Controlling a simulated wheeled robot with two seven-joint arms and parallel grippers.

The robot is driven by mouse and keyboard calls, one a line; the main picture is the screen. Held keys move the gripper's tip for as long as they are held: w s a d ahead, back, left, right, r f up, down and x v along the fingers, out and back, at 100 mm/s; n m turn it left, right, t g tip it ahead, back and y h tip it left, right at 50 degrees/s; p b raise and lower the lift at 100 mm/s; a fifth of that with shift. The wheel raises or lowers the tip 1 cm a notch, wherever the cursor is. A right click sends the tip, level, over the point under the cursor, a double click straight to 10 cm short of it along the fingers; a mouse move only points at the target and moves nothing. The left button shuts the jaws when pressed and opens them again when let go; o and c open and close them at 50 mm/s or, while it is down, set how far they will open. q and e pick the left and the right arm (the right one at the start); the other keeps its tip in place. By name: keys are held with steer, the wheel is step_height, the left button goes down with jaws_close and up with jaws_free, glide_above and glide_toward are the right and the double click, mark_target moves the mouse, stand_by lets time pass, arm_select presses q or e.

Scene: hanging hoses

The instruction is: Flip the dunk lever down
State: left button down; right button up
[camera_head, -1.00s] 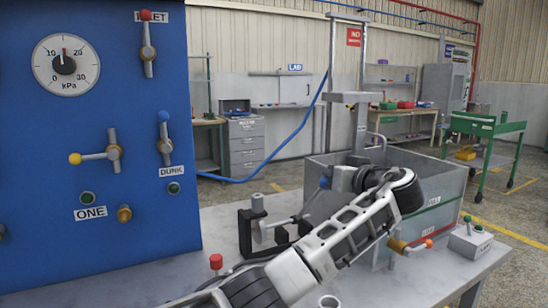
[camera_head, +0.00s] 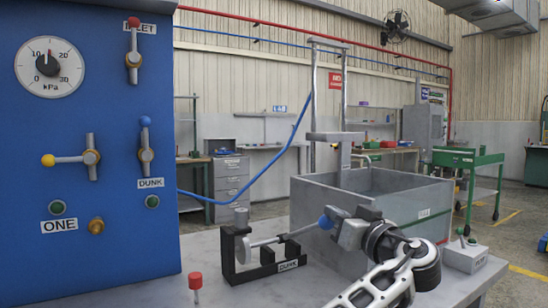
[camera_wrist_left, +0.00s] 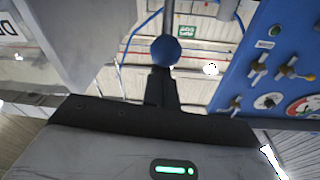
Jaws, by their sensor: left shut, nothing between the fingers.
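The dunk lever is a grey rod with a blue ball knob (camera_head: 326,222), mounted on a black bracket (camera_head: 262,262) labelled DUNK on the bench. The rod runs from the bracket to the right, nearly level and slightly rising to the knob. My left gripper (camera_head: 340,218) is at the knob's right side, shut and empty. In the left wrist view the knob (camera_wrist_left: 166,50) is just past the dark shut fingertips (camera_wrist_left: 161,73); I cannot tell whether they touch. My right gripper is out of view.
A blue panel (camera_head: 95,200) on the left carries a gauge and valves, including another blue-knobbed DUNK valve (camera_head: 146,150). A grey tank (camera_head: 415,205) stands close behind my gripper. A red knob (camera_head: 195,282) sits on the bench front. A small switch box (camera_head: 465,256) is at right.

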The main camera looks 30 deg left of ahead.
arm_select(q)
steer(key=shift+f, duration=0.6)
step_height(320, 180, up, 5)
steer(key=p, duration=0.2)
steer(key=b+v, duration=0.1)
steer(key=v, duration=0.8)
steer(key=shift+w+d+f, duration=0.15)
steer(key=shift+d+f, duration=0.15)
steer(key=shift+f, duration=0.1)
